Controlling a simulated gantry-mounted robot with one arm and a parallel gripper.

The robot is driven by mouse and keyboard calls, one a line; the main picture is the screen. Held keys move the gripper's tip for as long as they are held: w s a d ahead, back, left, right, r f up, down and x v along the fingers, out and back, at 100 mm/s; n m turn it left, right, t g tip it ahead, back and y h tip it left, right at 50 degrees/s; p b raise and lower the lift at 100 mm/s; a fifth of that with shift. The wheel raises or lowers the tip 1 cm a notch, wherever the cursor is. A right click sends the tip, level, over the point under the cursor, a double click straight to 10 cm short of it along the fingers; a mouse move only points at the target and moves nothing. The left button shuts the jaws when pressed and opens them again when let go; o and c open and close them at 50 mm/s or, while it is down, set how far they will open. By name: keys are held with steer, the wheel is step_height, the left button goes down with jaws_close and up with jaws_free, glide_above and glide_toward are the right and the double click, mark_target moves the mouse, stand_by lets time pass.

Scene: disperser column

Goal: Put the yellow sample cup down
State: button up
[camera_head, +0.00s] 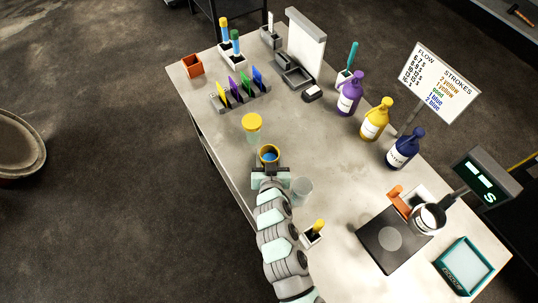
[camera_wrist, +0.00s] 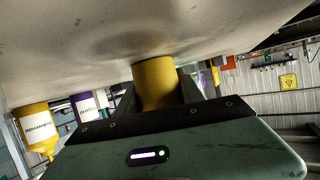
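In the wrist view, which is upside down, the yellow cup (camera_wrist: 154,84) sits between the two fingers of my gripper (camera_wrist: 158,97). Its base is against or very close to the bench surface (camera_wrist: 80,45), with a dark shadow there. I cannot tell whether it bears on the bench.
A yellow-lidded clear jar (camera_head: 252,126) stands just beyond the cup. A clear cup (camera_head: 301,189) is beside my wrist at the right. A rack of coloured cards (camera_head: 240,95) lies farther back. Purple (camera_head: 349,92), yellow (camera_head: 375,120) and blue (camera_head: 404,148) bottles line the right side. The bench middle is clear.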

steer(key=o, duration=0.4)
steer(key=shift+r, duration=0.1)
